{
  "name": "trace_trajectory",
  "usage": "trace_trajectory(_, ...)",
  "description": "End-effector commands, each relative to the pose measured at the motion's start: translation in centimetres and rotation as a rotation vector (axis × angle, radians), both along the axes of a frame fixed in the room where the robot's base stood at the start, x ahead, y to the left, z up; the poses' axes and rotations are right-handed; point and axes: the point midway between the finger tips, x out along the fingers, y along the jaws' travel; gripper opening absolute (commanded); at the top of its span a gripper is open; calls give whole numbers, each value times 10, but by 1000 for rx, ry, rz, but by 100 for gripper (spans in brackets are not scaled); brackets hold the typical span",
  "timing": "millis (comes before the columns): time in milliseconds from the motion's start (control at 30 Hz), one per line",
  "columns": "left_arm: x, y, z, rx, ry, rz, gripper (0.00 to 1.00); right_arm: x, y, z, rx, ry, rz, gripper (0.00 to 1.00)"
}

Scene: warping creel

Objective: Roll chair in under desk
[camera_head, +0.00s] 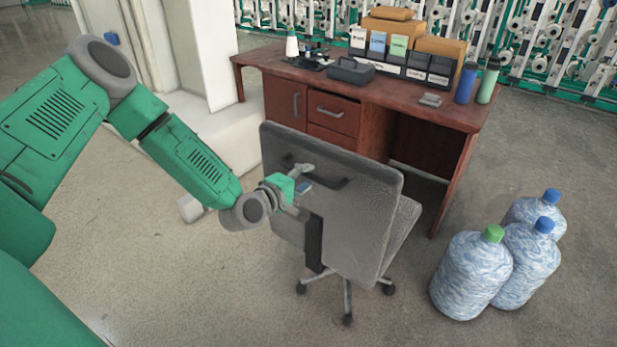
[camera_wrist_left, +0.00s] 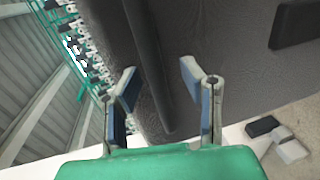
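A grey office chair (camera_head: 350,220) on a wheeled star base stands in front of a reddish-brown desk (camera_head: 455,114), its back towards me. Its backrest overlaps the drawer fronts and part of the knee opening in the head view. A dark bar handle (camera_head: 333,183) crosses the backrest. My left gripper (camera_head: 304,181) is at the backrest, by the left part of this handle. In the left wrist view, the gripper (camera_wrist_left: 158,80) has its fingers spread, with the dark handle (camera_wrist_left: 150,60) between them and a gap on each side. My right gripper is not in view.
Several large water bottles (camera_head: 472,275) stand on the floor right of the chair. A white pillar (camera_head: 205,60) with a pale ledge is left of the desk. Boxes, a blue bottle (camera_head: 466,83) and a green bottle (camera_head: 488,80) stand on the desk. Floor in front of the chair is clear.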

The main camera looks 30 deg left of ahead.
Motion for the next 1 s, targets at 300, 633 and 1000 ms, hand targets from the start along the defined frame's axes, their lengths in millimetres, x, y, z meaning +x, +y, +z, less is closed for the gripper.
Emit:
trace_trajectory(300,14,-4,-2,1,1,-1,36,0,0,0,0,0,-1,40)
trace_trajectory(633,13,-1,-3,-2,1,-1,0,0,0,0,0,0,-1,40)
trace_trajectory(1000,32,0,-6,1,-2,5,0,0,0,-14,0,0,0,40)
